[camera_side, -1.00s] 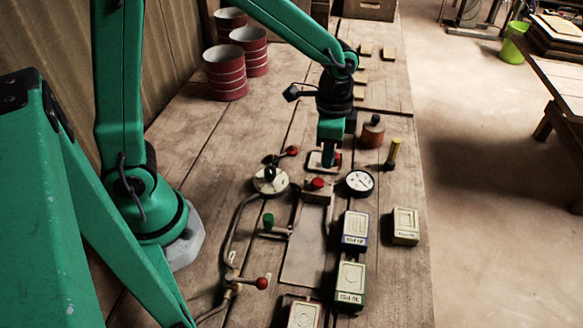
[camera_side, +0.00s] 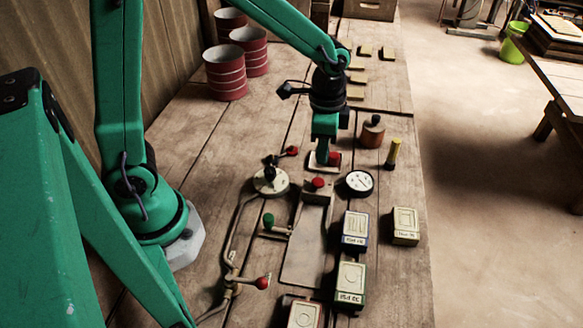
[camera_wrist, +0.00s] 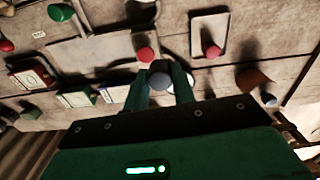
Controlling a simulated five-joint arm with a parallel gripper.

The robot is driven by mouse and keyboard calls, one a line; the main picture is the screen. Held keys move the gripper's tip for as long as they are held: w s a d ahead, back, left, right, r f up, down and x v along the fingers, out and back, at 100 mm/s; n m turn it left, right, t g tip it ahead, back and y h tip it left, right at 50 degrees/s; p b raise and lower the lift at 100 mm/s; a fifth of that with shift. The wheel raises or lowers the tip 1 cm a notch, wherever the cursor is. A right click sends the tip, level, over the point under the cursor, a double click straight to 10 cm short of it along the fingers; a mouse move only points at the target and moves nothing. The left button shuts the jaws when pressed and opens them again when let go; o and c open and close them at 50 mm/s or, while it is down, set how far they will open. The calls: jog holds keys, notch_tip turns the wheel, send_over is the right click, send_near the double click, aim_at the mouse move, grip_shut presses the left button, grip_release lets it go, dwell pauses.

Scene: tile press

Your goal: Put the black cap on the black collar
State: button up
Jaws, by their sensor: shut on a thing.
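My gripper (camera_side: 322,158) is shut on a small round dark grey piece (camera_wrist: 160,81), which shows between the fingertips in the wrist view and looks like the black cap. In the side view the fingers hide the held cap. They point down over or beside a pale plate that bears a red cap (camera_side: 334,157). I cannot pick out the black collar for sure. A round pale base (camera_side: 270,186) with a dark fitting (camera_side: 269,170) on top stands left of my gripper, apart from it.
A white dial gauge (camera_side: 359,182) and a red knob (camera_side: 318,183) stand nearer the camera. A brown pot (camera_side: 372,134) with a dark knob and a yellow-topped post (camera_side: 394,152) stand to the right. A pipe with a red-ended handle (camera_side: 262,283) runs at the left.

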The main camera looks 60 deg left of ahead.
jog(key=shift+s+a+f+n, duration=0.5)
jog(key=shift+s+a+n, duration=0.15)
jog(key=shift+a, duration=1.85)
jog(key=shift+s+a+f+n, duration=0.5)
jog(key=shift+s+a+n, duration=0.2)
jog(key=shift+a, duration=1.8)
jog(key=shift+s+a+f+n, duration=0.5)
jog(key=shift+s+a+n, duration=0.15)
jog(key=shift+a, duration=1.85)
jog(key=shift+f, duration=0.1)
jog(key=shift+f, duration=2.8)
jog(key=shift+f, duration=0.6)
jog(key=o, duration=0.7)
jog(key=shift+c, duration=0.2)
jog(key=shift+r, duration=0.1)
notch_tip(320, 180, up, 11)
